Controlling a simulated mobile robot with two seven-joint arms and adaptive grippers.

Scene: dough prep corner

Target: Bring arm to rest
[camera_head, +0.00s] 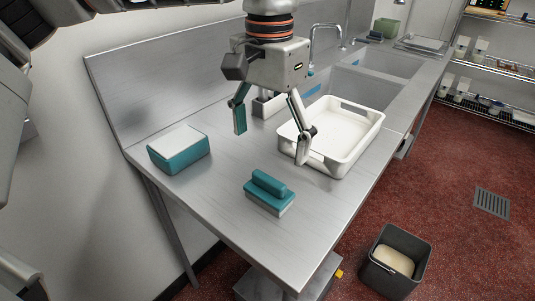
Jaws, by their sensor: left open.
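My left gripper (270,135) hangs over the steel counter (220,210), with its fingers spread wide and nothing between them. One finger is to the left, and the other is at the near left corner of the white tub (352,150). I cannot tell whether that finger touches the tub. The tub looks empty. A teal block with a handle-like top (269,192) lies on the counter in front of the gripper. A teal box with a white top (180,149) stands to the left. My right gripper is not in view.
A grey bin (396,262) with something pale inside stands on the red floor at lower right. Sinks with a faucet (325,32) lie beyond the tub. A wall panel (140,90) rises behind the counter. Wire shelves (490,65) stand at the far right.

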